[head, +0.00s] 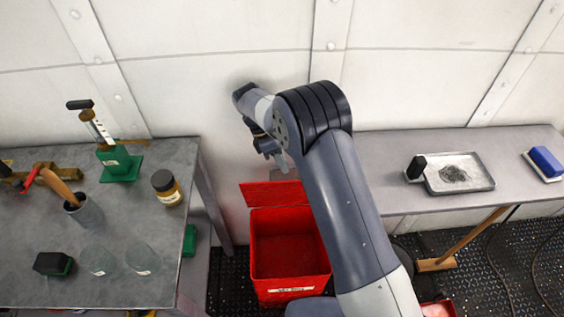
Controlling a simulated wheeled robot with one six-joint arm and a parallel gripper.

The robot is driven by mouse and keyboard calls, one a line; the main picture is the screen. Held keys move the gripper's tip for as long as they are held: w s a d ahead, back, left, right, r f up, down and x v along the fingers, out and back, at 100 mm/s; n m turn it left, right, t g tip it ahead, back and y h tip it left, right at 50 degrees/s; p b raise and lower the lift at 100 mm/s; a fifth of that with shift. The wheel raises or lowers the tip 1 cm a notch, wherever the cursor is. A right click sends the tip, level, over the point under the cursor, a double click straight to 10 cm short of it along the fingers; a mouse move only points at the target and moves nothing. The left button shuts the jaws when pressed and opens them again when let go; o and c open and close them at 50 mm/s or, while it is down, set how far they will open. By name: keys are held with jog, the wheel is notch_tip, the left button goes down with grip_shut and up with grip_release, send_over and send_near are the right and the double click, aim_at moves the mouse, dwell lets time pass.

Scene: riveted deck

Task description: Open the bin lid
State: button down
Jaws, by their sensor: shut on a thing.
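The red bin (290,288) stands on the floor between the two tables, with a pale label on its front. Its mouth is uncovered and I see into its red inside. The red lid (262,195) stands raised at the bin's back edge, near the wall. My gripper (283,166) is at the lid's upper edge and is shut on the lid. The fingertips are small here, so the exact grip is hard to see. My arm covers the right side of the lid and bin.
A grey table (130,235) at the left holds a green-based tool (120,165), a jar (167,187) and glassware (142,258). A right-hand bench (400,160) holds a tray (465,184). A broom (465,240) leans below it. The white wall (230,70) is close behind.

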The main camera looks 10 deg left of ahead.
jog(key=c, duration=1.6)
grip_release()
jog(key=shift+w+f, duration=0.15)
jog(key=shift+f, duration=0.35)
jog(key=shift+o, duration=0.7)
jog(key=shift+r, duration=0.2)
notch_tip(320, 180, up, 10)
